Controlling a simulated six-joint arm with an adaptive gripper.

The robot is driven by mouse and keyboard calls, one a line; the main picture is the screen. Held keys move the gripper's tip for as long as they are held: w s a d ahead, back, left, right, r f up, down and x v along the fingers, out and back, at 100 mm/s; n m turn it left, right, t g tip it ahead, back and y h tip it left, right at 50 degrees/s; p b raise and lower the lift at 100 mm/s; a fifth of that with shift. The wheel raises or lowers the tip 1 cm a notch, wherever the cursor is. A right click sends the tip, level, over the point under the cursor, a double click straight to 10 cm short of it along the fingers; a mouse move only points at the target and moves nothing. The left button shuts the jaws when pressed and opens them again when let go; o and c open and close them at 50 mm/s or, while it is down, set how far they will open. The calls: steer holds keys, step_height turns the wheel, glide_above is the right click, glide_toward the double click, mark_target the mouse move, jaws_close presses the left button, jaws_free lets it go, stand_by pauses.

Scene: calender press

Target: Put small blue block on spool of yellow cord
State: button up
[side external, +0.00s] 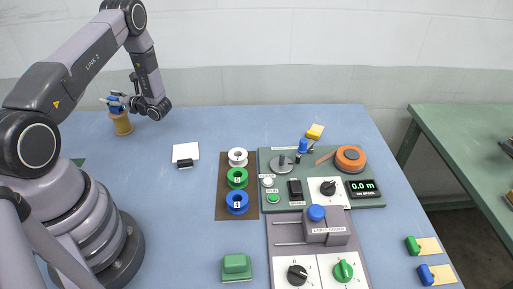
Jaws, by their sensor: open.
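A spool of yellow cord (122,125) stands upright on the blue table at the far left. A small blue block (114,108) is at the top of the spool and looks to be resting on it; whether they touch is hard to tell at this size. My gripper (116,100) is at the block, reaching in from the right, with its fingers open around or just beside it. The fingers partly cover the block.
A white pad with a black item (185,163) lies to the right. Farther right are a dark strip (223,160) with white, green and blue spools, and control panels (375,202). A green block (236,264) sits in front. Table between is clear.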

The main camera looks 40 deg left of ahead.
steer(key=shift+r, duration=0.15)
steer(key=v, duration=1.1)
steer(key=s+d+r+n+h, duration=0.2)
steer(key=d+r+n+h, duration=0.3)
steer(key=r, duration=0.5)
steer(key=s+d+r+n+h, duration=0.2)
steer(key=d+r+n+h, duration=0.15)
steer(key=d+r, duration=0.4)
steer(key=s+d+r+n+t+h, duration=0.2)
steer(key=s+d+r+t+h, duration=0.2)
steer(key=d, duration=0.4)
steer(key=s+d+r+n+t+h, duration=0.3)
steer(key=s+d+r+t+h, duration=0.1)
steer(key=s+d+r+t, duration=0.3)
steer(key=shift+d+r+t, duration=0.65)
steer(key=shift+d+t, duration=0.15)
steer(key=shift+d, duration=0.45)
